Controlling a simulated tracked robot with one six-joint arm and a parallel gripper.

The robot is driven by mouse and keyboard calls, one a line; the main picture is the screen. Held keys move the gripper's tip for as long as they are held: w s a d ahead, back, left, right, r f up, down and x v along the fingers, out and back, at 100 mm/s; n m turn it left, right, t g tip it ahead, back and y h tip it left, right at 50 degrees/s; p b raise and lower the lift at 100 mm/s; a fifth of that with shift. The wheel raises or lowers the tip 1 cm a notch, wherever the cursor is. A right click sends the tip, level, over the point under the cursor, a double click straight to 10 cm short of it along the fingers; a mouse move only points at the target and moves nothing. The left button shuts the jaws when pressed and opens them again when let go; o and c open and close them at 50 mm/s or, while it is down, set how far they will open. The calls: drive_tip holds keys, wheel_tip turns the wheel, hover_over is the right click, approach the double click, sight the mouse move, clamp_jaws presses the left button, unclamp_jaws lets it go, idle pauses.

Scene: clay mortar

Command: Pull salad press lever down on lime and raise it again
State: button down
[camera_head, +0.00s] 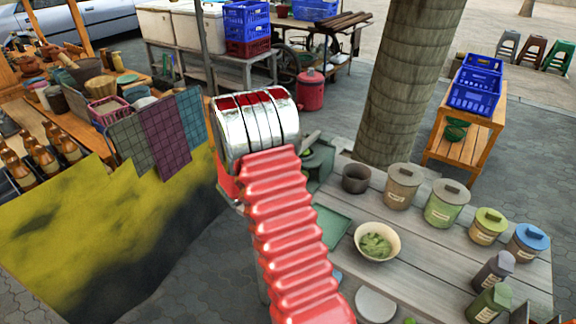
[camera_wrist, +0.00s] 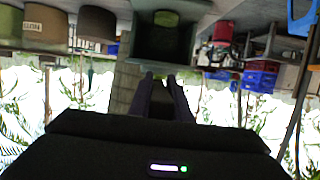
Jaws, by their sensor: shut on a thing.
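My gripper (camera_wrist: 160,77) shows in the wrist view, which is upside down. Its two dark fingers are close together at the tips, shut on what seems to be the press lever; the lever itself is hardly visible between them. Beyond the tips is the grey-green salad press (camera_wrist: 140,48), with a rounded green shape inside that I cannot surely tell is the lime. In the head view my red ribbed arm and silver joint hide the gripper and most of the press (camera_head: 322,160); only a green part shows to the right of the joint. The lever's angle cannot be told.
The grey plank table (camera_head: 408,240) holds a bowl of green salad (camera_head: 377,241), a dark pot (camera_head: 356,178) and several lidded jars (camera_head: 446,204) right of my arm. A tree trunk (camera_head: 407,85) stands behind. A yellow-stained counter (camera_head: 90,235) is at the left.

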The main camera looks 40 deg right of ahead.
drive_tip(key=shift+w+a+f, duration=0.2)
drive_tip(key=shift+a+f, duration=0.05)
drive_tip(key=shift+a, duration=0.05)
drive_tip(key=c, duration=1.8)
unclamp_jaws()
drive_tip(key=shift+d, duration=0.15)
drive_tip(key=shift+o, duration=0.8)
drive_tip(key=shift+s+d, duration=0.15)
drive_tip(key=shift+r, duration=0.1)
drive_tip(key=v, duration=1.3)
drive_tip(key=shift+a, duration=0.35)
drive_tip(key=shift+r, duration=0.1)
